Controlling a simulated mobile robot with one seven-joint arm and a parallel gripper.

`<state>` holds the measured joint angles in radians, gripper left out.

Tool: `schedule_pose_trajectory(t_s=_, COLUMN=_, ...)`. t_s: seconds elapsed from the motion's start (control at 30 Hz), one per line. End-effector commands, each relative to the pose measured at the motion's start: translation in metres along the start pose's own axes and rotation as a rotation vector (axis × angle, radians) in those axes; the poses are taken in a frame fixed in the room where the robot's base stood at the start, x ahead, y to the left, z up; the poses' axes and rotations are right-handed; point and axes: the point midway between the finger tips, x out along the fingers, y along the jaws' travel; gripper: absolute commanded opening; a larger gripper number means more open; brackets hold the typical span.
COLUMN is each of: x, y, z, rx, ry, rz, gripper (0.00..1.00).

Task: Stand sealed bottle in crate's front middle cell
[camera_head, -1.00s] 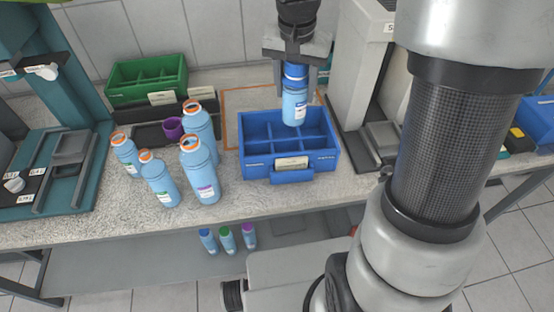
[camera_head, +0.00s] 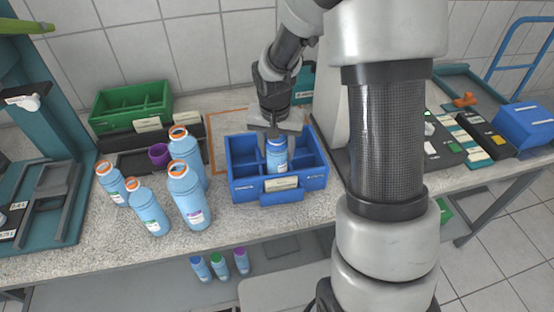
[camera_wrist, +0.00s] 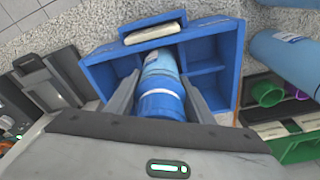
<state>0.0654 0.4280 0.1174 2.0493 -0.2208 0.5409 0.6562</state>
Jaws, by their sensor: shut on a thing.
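The sealed bottle (camera_head: 277,158) is light blue with a blue cap and stands upright, lowered into the blue crate (camera_head: 243,190). My gripper (camera_head: 280,135) is shut on it near the cap, from above. In the wrist view the bottle (camera_wrist: 160,75) sits between my two fingers (camera_wrist: 160,98), with its far end inside the crate (camera_wrist: 222,52). It is in the middle column, toward the crate's labelled front side. The front wall hides the bottle's base in the head view, so I cannot tell whether it touches the crate floor.
Several orange-rimmed open bottles (camera_head: 190,200) stand left of the crate, beside a purple cap (camera_head: 159,154). A green crate (camera_head: 130,105) is at the back left. Small capped bottles (camera_head: 218,266) are on the lower shelf. A grey device (camera_head: 335,120) stands right of the crate.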

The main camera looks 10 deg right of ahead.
Motion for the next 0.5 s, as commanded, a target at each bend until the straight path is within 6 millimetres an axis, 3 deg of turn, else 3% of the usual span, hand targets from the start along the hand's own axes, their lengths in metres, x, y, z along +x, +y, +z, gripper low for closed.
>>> schedule_pose_trajectory(t_s=0.23, x=0.036, y=0.000, z=0.006, rx=0.000, ry=-0.003, rz=0.001, gripper=0.16)
schedule_pose_trajectory(t_s=0.5, x=0.039, y=0.000, z=0.006, rx=0.001, ry=-0.001, rz=0.000, gripper=0.16)
